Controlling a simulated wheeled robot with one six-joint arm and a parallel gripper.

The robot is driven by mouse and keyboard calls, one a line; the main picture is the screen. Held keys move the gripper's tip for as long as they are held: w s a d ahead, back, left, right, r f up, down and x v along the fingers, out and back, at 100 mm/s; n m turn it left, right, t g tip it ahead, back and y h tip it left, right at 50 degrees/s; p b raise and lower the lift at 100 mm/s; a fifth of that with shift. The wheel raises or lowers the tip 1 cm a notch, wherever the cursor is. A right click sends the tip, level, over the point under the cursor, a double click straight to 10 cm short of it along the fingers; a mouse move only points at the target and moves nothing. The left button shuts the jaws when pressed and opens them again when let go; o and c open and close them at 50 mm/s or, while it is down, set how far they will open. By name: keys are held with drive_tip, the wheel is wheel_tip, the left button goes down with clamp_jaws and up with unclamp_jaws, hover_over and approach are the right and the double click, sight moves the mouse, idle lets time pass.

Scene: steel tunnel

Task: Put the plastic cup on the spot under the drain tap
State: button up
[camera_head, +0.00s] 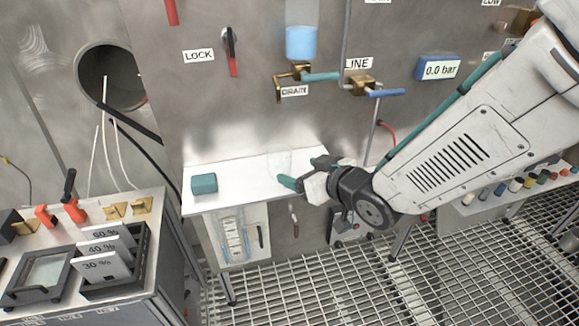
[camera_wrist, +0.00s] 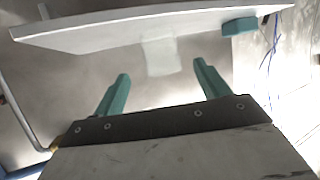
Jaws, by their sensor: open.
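The plastic cup (camera_head: 281,160) is clear and faint, at the white shelf below the drain tap. In the wrist view the cup (camera_wrist: 160,56) shows as a pale translucent shape just ahead of and between my two teal fingers. My gripper (camera_head: 303,172) is open at the shelf's right front part, close to the cup; its fingers (camera_wrist: 161,72) show a gap on both sides of the cup. The drain tap (camera_head: 291,74) is brass with a teal handle, on the wall above its DRAIN label. I cannot make out a marked spot on the shelf.
A teal block (camera_head: 204,184) sits on the left of the white shelf (camera_head: 240,182); it also shows in the wrist view (camera_wrist: 240,25). A blue-filled sight glass (camera_head: 301,43) is above the tap. A control console (camera_head: 100,262) stands at lower left.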

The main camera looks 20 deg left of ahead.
drive_tip(key=shift+v, duration=1.3)
drive_tip(key=shift+d, duration=0.1)
drive_tip(key=d+r+m+h, duration=0.3)
drive_tip(key=d+h, duration=0.2)
drive_tip(key=d, duration=0.8)
drive_tip(key=d+r+m+h, duration=0.3)
drive_tip(key=d+m+h, duration=0.1)
drive_tip(key=d, duration=0.8)
drive_tip(key=s+d+r+m+g+h, duration=0.1)
drive_tip(key=s+d, duration=0.4)
drive_tip(key=s, duration=0.5)
drive_tip(key=s+d+r+m+g, duration=0.2)
drive_tip(key=s+d+g, duration=0.3)
drive_tip(key=s, duration=0.5)
drive_tip(key=shift+d+r+m+g+h, duration=0.3)
drive_tip(key=shift+d+r+m+h, duration=0.1)
drive_tip(key=shift+d+r, duration=0.05)
drive_tip(key=shift+w, duration=0.1)
